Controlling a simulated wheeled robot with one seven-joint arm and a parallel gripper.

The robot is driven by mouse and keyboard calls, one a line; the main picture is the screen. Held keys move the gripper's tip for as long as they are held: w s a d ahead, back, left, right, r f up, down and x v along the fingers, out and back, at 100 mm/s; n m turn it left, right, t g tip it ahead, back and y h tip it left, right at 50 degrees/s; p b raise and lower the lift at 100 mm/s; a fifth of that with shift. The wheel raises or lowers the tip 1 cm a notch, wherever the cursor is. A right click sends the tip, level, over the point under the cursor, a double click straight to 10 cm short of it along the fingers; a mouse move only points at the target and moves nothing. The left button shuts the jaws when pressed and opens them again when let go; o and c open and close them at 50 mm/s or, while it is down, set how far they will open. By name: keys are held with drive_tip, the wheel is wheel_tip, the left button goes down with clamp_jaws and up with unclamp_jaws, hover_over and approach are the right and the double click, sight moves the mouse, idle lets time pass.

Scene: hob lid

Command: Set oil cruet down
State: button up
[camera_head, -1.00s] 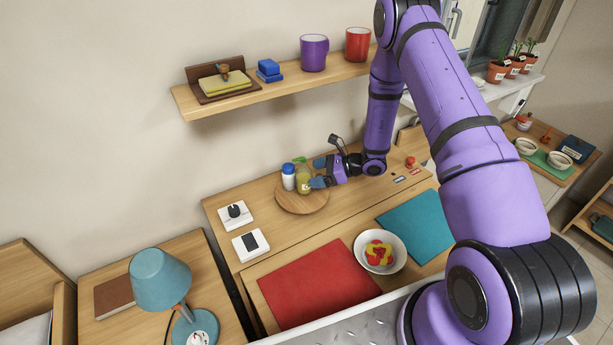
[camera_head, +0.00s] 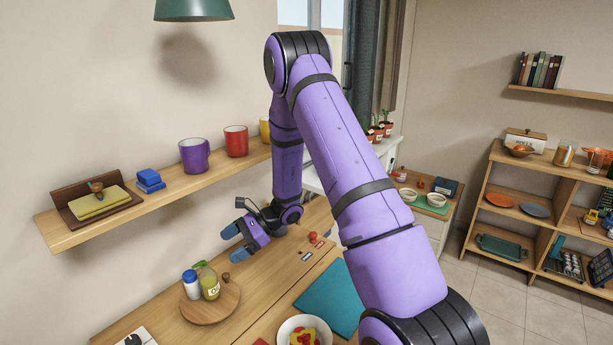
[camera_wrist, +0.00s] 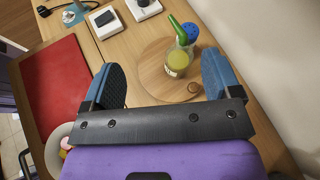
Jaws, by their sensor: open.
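The oil cruet (camera_head: 209,284), with yellow-green oil and a green top, stands upright on a round wooden board (camera_head: 222,306) on the counter. A white bottle with a blue cap (camera_head: 191,286) stands close beside it. My gripper (camera_head: 233,243) is open and empty, apart from the cruet, behind and to its right. In the wrist view my two blue fingers are spread wide (camera_wrist: 163,70). The cruet (camera_wrist: 178,60) shows there beyond the fingers, nearer the right one, with the blue cap partly behind its green top.
A small brown knob (camera_wrist: 193,88) is on the board near the cruet. A wall shelf (camera_head: 160,200) with mugs hangs above the counter. A teal mat (camera_head: 331,298) and a white bowl (camera_head: 283,333) lie at the front.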

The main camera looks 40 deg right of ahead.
drive_tip(key=s+a+r+n+g+h, duration=0.2)
drive_tip(key=s+r+n, duration=0.35)
drive_tip(key=r, duration=0.55)
drive_tip(key=s+a+r+n+g+h, duration=0.25)
drive_tip(key=s+r+n, duration=0.35)
drive_tip(key=r, duration=0.5)
drive_tip(key=s+d+r+n+t+h, duration=0.2)
drive_tip(key=s+r+n+t+h, duration=0.1)
drive_tip(key=s, duration=0.7)
drive_tip(key=s+d+r+n+t+h, duration=0.1)
drive_tip(key=s+r+n+t+h, duration=0.2)
drive_tip(key=s+r+n+h, duration=0.2)
drive_tip(key=s+r, duration=0.3)
drive_tip(key=s, duration=0.2)
drive_tip(key=shift+s+d+r, duration=0.25)
drive_tip(key=shift+s+d, duration=0.15)
drive_tip(key=shift+c, duration=0.3)
